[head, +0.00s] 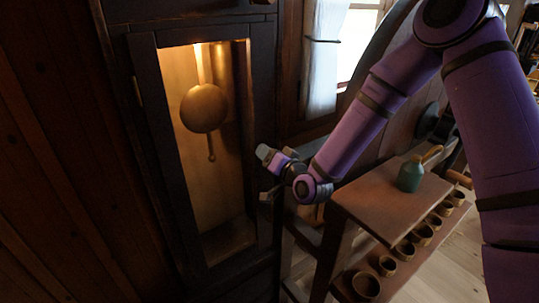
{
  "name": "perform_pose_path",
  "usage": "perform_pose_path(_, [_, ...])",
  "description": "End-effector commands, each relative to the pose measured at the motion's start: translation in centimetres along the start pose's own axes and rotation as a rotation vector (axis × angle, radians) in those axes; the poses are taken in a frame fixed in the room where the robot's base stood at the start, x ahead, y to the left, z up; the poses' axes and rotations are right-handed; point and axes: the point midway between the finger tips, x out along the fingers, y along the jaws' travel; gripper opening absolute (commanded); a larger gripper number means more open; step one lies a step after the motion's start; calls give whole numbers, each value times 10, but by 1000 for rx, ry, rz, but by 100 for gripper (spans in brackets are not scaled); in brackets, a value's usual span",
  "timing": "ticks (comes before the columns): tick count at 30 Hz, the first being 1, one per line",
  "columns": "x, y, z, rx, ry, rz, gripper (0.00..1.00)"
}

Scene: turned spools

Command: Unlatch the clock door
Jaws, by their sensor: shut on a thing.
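The tall dark wooden clock case has a narrow framed door (140,85) around a lit opening. The door looks closed, with a small hinge plate on its left edge. A round brass pendulum (204,108) hangs inside. My gripper (266,172) is at the right edge of the door frame, around the middle of its height. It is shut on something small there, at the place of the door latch. The latch itself is hidden by the gripper and the dark wood, so its position cannot be told.
A window with a pale curtain (325,55) is behind. Wood-panelled wall fills the left.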

Motion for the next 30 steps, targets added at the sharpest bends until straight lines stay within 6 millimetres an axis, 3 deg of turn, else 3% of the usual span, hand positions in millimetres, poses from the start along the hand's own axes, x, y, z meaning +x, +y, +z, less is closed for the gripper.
perform_pose_path(18, [0,4,0,578,1,2,27])
perform_pose_path(30, [0,4,2,839,0,2,27])
